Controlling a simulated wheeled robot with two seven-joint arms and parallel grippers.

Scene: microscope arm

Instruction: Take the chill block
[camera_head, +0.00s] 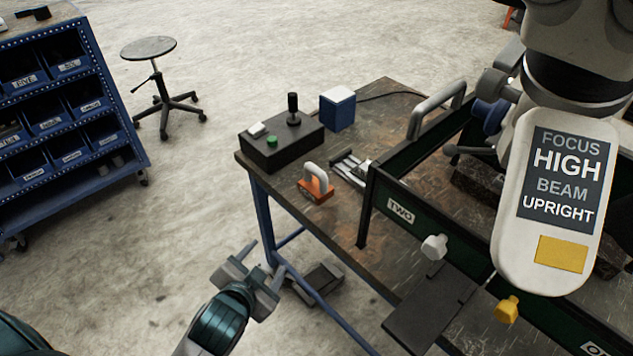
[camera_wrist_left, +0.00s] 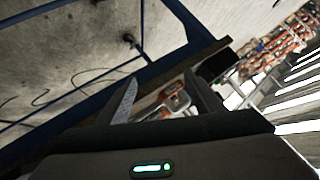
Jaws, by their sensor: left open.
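An orange block (camera_head: 315,191) with a pale arched handle sits upright near the left edge of the workbench. A blue box (camera_head: 337,110) with a white top stands farther back; no label shows which of these is the chill block. My left gripper (camera_head: 264,260) is open and empty, left of the bench edge and apart from the orange block. In the left wrist view, the orange block (camera_wrist_left: 172,101) shows beyond and between the open fingers (camera_wrist_left: 160,80). My right gripper is not in view.
A black control box (camera_head: 281,143) with a joystick stands behind the orange block. Metal tools (camera_head: 350,168) lie beside it. A green frame marked TWO (camera_head: 401,211) and the microscope head (camera_head: 550,200) crowd the right. A bin rack (camera_head: 62,110) and stool (camera_head: 149,47) stand left on open floor.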

